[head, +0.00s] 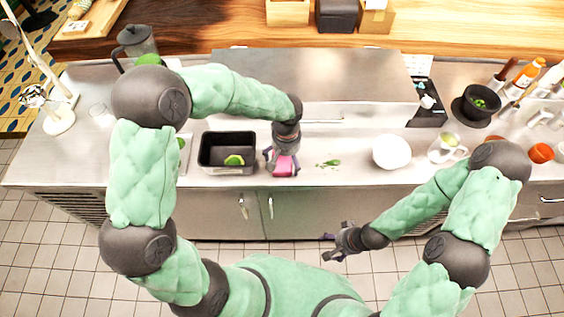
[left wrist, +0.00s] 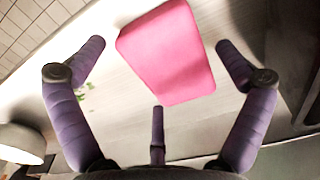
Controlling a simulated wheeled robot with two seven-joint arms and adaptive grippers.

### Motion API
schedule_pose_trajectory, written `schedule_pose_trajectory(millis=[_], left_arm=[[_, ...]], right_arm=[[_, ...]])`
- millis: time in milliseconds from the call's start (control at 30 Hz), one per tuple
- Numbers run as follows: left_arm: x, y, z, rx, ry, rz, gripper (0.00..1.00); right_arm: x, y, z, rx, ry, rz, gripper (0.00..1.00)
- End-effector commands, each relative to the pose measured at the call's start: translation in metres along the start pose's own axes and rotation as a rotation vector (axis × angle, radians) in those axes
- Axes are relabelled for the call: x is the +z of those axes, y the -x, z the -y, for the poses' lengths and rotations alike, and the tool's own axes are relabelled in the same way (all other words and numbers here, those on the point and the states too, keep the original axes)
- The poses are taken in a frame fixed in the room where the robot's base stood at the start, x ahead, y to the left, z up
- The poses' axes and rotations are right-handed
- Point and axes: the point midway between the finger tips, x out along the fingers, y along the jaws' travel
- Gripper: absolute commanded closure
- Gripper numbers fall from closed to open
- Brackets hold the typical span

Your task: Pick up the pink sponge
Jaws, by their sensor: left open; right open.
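The pink sponge (head: 285,166) lies on the steel counter, near its front edge, just right of the black tray. My left gripper (head: 282,160) is over the sponge, coming down from above and partly hiding it in the head view. In the left wrist view the sponge (left wrist: 168,52) sits between the spread purple fingers of my left gripper (left wrist: 160,75). The fingers are open and I see clear space between them and the sponge. My right gripper (head: 338,245) is open and empty, low in front of the counter.
A black tray (head: 205,165) holding a green piece stands left of the sponge. Green leaf scraps (head: 329,163) and a white bowl (head: 391,152) are to the right. A raised steel unit (head: 310,78) stands behind. The counter's front edge is close.

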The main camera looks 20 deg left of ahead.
Motion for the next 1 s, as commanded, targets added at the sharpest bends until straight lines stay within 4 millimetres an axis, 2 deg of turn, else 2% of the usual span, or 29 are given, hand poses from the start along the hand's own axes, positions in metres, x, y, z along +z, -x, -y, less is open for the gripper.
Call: schedule_pose_trajectory(millis=[67, 267, 367, 400, 433, 833, 1000], left_arm=[[0.0, -0.006, 0.0, 0.001, 0.0, 0.0, 0.0], [-0.001, -0.006, 0.0, 0.001, 0.0, -0.002, 0.0], [-0.001, -0.006, 0.0, 0.001, -0.001, -0.002, 0.25], [-0.001, -0.006, 0.0, 0.001, 0.0, -0.002, 0.37], [-0.001, -0.006, 0.0, 0.001, -0.001, -0.002, 0.4], [0.0, -0.005, 0.0, 0.001, -0.001, -0.001, 0.41], [-0.001, 0.005, 0.0, 0.001, 0.0, -0.002, 0.41]], right_arm=[[0.0, -0.002, -0.001, 0.0, 0.0, 0.0, 0.26], [0.0, -0.001, 0.0, 0.0, 0.0, 0.0, 0.26], [0.0, -0.001, 0.0, 0.0, 0.0, 0.0, 0.26], [0.0, -0.001, 0.0, 0.0, 0.0, 0.0, 0.26], [0.0, -0.001, 0.0, 0.0, 0.0, 0.0, 0.26], [0.0, -0.001, 0.0, 0.0, 0.0, 0.0, 0.26], [0.0, 0.002, 0.001, 0.0, 0.0, 0.0, 0.26]])
